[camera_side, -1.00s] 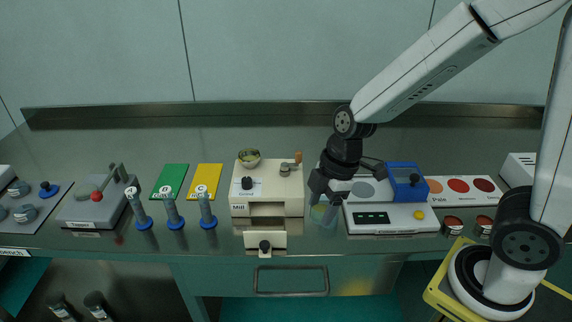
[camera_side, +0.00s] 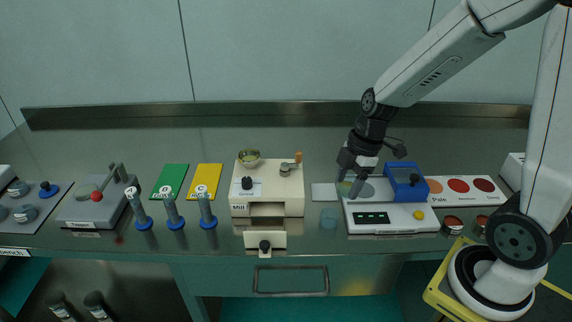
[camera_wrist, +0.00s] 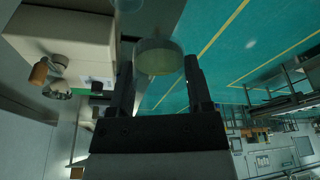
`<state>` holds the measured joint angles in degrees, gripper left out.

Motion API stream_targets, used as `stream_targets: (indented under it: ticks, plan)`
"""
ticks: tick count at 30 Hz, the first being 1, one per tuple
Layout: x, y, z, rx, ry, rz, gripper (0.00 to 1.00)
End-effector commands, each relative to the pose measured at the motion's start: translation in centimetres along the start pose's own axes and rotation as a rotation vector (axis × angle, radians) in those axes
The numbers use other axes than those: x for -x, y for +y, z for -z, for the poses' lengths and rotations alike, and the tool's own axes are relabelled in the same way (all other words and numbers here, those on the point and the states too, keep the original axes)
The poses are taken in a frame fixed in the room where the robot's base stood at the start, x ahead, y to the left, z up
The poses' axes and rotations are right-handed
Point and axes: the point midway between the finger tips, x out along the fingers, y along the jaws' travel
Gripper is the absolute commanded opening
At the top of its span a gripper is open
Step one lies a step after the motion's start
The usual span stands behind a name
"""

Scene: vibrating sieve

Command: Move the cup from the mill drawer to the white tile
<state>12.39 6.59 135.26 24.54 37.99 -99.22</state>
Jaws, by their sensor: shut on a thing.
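My gripper (camera_side: 353,182) is shut on a small translucent cup with a pale yellow-green look. In the side view the cup (camera_side: 345,188) shows by the fingertips, over the left edge of the grey round plate on the white scale. In the wrist view the cup (camera_wrist: 158,58) sits between the two dark fingers (camera_wrist: 160,90). The white tile (camera_side: 322,193) lies flat on the bench, just left of the gripper. The mill (camera_side: 268,188) stands further left, with its drawer (camera_side: 265,240) pulled out in front.
A faint bluish clear vessel (camera_side: 329,218) stands on the bench in front of the tile. The white scale (camera_side: 400,227) and a blue box (camera_side: 405,182) are close on the right. A bowl (camera_side: 249,157) sits on the mill. Bench behind the tile is clear.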

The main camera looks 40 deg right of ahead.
Motion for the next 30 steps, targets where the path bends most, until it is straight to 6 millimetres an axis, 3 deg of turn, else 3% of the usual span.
stream_targets:
  ticks: [6,12,23,30]
  plan:
    - [0.9,0.9,-3.8,-0.006,0.003,0.001,0.07]
    - [1.4,1.2,-5.7,-0.003,0.007,0.0,0.07]
    - [1.4,1.4,-6.2,0.001,0.008,0.001,0.07]
    - [0.7,2.9,-6.0,0.001,0.008,0.003,0.07]
